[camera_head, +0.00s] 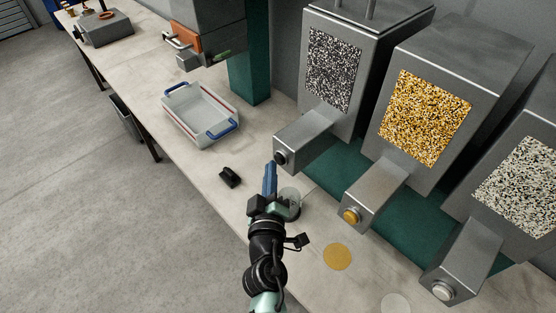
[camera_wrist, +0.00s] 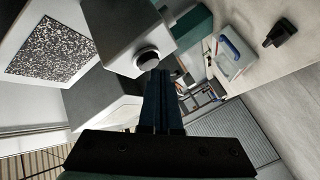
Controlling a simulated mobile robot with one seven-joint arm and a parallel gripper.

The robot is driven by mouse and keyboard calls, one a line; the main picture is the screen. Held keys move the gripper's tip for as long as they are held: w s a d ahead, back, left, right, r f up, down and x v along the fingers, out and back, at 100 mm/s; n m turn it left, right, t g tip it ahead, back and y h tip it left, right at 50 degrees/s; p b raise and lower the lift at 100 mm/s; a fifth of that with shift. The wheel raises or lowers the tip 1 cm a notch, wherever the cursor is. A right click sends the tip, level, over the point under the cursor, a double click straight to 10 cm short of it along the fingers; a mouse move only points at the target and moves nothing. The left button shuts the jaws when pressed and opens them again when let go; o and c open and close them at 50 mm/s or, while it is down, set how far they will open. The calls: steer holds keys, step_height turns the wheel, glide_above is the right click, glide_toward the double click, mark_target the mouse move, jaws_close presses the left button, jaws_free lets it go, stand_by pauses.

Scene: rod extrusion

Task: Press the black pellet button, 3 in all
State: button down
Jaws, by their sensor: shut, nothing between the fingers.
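The black pellet button (camera_head: 281,158) is a round dark knob on the end of a grey spout below a hopper with a window of black and white pellets (camera_head: 335,70). In the wrist view the button (camera_wrist: 147,59) sits just beyond my fingertips. My gripper (camera_head: 270,165) is shut and empty, its blue fingers pointing at the button. The fingertips (camera_wrist: 158,73) overlap the lower edge of the button in the wrist view. I cannot tell whether they touch it. A clear cup (camera_head: 290,200) stands beside my gripper, partly hidden by it.
To the right stand a hopper of yellow pellets (camera_head: 422,118) with a yellow button (camera_head: 350,216) and one of pale pellets (camera_head: 520,185) with a white button (camera_head: 442,290). A small black object (camera_head: 229,177) and a clear tray (camera_head: 190,132) with blue handles are on the bench left of my gripper.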

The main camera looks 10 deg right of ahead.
steer(key=shift+s+a, duration=0.15)
steer(key=shift+a, duration=0.1)
steer(key=shift+a, duration=0.1)
steer(key=s+a+b, duration=0.1)
steer(key=a, duration=0.1)
steer(key=s+a+b, duration=0.1)
steer(key=s+a, duration=0.1)
steer(key=shift+b, duration=0.35)
stand_by(2.5)
steer(key=shift+s+a+p, duration=0.25)
steer(key=shift+s+a, duration=0.3)
steer(key=shift+a, duration=0.25)
steer(key=shift+s+a+p, duration=0.25)
steer(key=shift+s+a, duration=0.3)
steer(key=shift+a, duration=0.2)
steer(key=shift+w+d, duration=0.1)
steer(key=w+d+p, duration=0.2)
steer(key=w+d, duration=0.3)
steer(key=d, duration=0.2)
steer(key=shift+p, duration=0.4)
